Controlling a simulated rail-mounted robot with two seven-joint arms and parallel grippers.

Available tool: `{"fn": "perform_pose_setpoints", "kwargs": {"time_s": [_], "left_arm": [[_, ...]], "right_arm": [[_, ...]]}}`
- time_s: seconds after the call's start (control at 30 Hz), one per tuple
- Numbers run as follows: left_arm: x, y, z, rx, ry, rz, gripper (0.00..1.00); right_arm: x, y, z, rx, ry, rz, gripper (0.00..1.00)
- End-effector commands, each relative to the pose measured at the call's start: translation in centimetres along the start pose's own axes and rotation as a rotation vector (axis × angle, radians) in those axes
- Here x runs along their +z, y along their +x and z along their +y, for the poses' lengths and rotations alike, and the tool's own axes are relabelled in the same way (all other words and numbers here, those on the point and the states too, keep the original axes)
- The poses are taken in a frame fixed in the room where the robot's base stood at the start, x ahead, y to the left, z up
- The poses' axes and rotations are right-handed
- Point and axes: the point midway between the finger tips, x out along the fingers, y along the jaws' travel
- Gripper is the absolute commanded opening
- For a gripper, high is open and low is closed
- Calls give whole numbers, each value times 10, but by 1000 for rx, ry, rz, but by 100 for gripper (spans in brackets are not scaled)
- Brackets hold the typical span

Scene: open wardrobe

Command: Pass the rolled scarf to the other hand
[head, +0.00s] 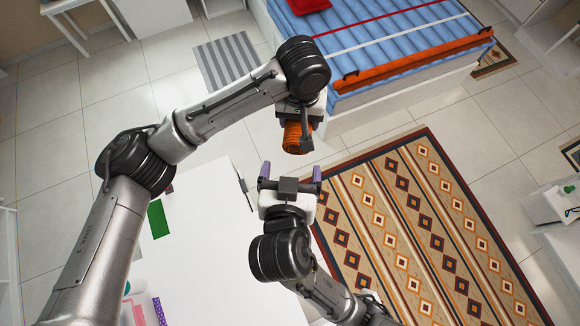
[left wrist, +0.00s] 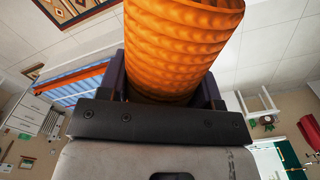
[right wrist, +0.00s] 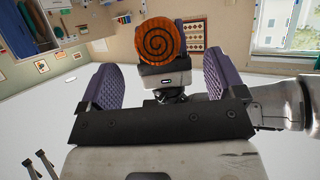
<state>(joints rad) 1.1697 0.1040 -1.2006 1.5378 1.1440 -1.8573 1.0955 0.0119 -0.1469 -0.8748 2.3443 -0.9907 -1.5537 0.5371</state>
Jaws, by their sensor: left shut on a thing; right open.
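The rolled scarf (head: 297,136) is an orange ribbed cylinder. My left gripper (head: 298,118) is shut on it and holds it up in the air. In the left wrist view the scarf (left wrist: 180,45) sticks out well past the fingers. My right gripper (head: 289,172) is open and empty, just below the scarf in the head view, with its purple fingers apart. In the right wrist view the scarf's spiral end (right wrist: 160,41) faces me between the two open fingers, with the left gripper behind it. The scarf and the right gripper look apart.
A white surface (head: 205,250) lies below on the left, with a green rectangle (head: 157,219) on it. A bed with a blue striped cover (head: 400,40) stands at the upper right. A patterned rug (head: 410,230) covers the floor on the right.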

Motion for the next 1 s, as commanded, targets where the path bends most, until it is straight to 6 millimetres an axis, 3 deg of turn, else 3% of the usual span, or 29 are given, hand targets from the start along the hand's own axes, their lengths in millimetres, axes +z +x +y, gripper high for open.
{"fn": "perform_pose_setpoints", "kwargs": {"time_s": [0.6, 1.0], "left_arm": [[0, 0, 0, 0, 0, 0, 34], [0, 0, 0, 0, 0, 0, 34]], "right_arm": [[-6, 64, -2, 4, 4, 20, 89], [-6, 72, -2, 2, 7, 18, 89]]}}
